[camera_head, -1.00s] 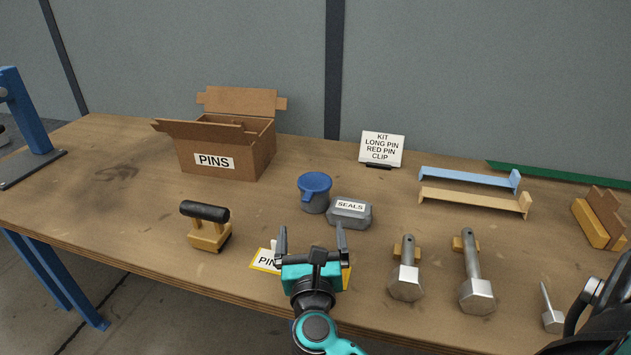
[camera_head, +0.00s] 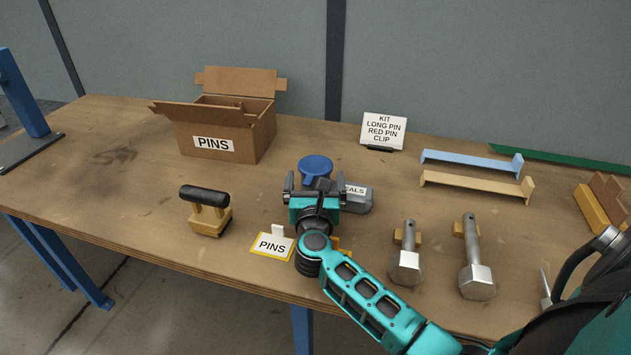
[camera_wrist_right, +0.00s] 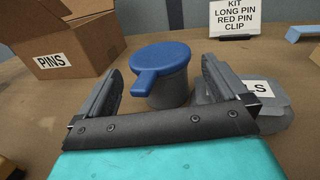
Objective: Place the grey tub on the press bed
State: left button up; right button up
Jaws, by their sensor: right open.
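The grey tub (camera_wrist_right: 168,85) has a blue lid with a tab that points toward me. It stands upright on the bench; in the head view its blue lid (camera_head: 316,166) shows just beyond my right gripper (camera_head: 316,187), which hides most of its body. My right gripper is open, and in the right wrist view the tub stands ahead between the lines of its two fingers. I cannot tell whether they touch it. At the far left, a dark flat plate (camera_head: 28,153) under a blue post appears to be the press bed; it is bare where visible. My left gripper is out of view.
A grey SEALS container (camera_head: 357,199) sits close to the tub's right. An open PINS carton (camera_head: 213,142) stands left, a black-handled yellow tool (camera_head: 206,212) nearer me. A kit sign (camera_head: 384,131) stands behind. Bench space between carton and plate is clear.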

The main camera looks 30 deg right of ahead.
jog(key=shift+x, duration=1.4)
jog(key=shift+c, duration=0.5)
jog(key=c, duration=1)
jog(key=shift+o, duration=0.2)
jog(key=shift+r, duration=0.1)
